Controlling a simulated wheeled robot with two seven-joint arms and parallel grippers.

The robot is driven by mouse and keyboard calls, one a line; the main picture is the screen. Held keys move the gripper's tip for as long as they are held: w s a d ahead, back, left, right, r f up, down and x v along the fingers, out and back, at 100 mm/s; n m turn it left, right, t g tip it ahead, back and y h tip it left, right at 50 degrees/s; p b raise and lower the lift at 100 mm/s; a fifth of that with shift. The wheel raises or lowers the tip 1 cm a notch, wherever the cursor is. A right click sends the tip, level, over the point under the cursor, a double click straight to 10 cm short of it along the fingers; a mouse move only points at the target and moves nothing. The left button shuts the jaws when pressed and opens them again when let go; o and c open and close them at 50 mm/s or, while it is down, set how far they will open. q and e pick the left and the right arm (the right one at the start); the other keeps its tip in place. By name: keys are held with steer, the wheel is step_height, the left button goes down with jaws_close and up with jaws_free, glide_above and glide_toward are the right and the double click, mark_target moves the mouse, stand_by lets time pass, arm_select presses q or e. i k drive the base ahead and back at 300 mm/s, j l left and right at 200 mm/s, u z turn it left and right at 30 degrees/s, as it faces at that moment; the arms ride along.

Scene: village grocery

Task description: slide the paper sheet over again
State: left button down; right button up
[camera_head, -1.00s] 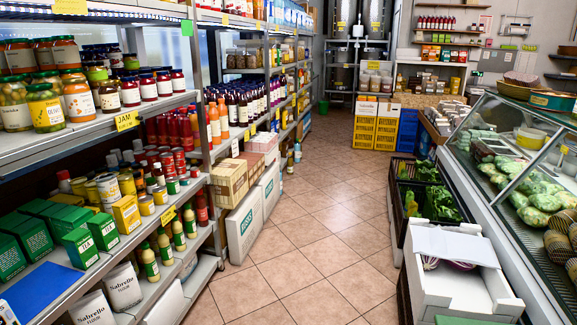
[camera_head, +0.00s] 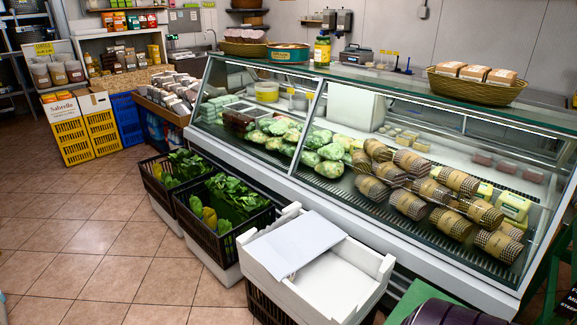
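The pale paper sheet (camera_head: 297,243) lies over the left part of a white crate (camera_head: 376,268) at the lower middle of the view. It rests across the crate's rim, with its far left corner near the rim's corner. The right part of the crate is uncovered and its white inside shows there with nothing visible in it. What lies under the sheet is hidden. Neither of my grippers is identifiable in the view.
Black crates of leafy greens (camera_head: 233,203) stand left of the white crate. The glass display counter (camera_head: 395,205) runs behind it. A dark purple, ribbed object (camera_head: 455,312), unclear, is at the bottom edge. Tiled floor (camera_head: 90,235) is free at left.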

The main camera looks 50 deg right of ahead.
mark_target(282, 251)
steer(key=i+z, duration=0.3)
steer(key=z, duration=0.15)
steer(key=i+j+z, duration=0.1)
steer(key=i+z, duration=0.3)
steer(key=i+j+z, duration=0.15)
steer(key=z, duration=0.3)
steer(key=i+j+z, duration=0.3)
steer(key=z, duration=0.15)
steer(key=i+j+z, duration=0.2)
steer(key=j+z, duration=0.2)
steer(key=i+j+z, duration=0.1)
steer(key=j+z, duration=0.35)
steer(key=l, duration=0.1)
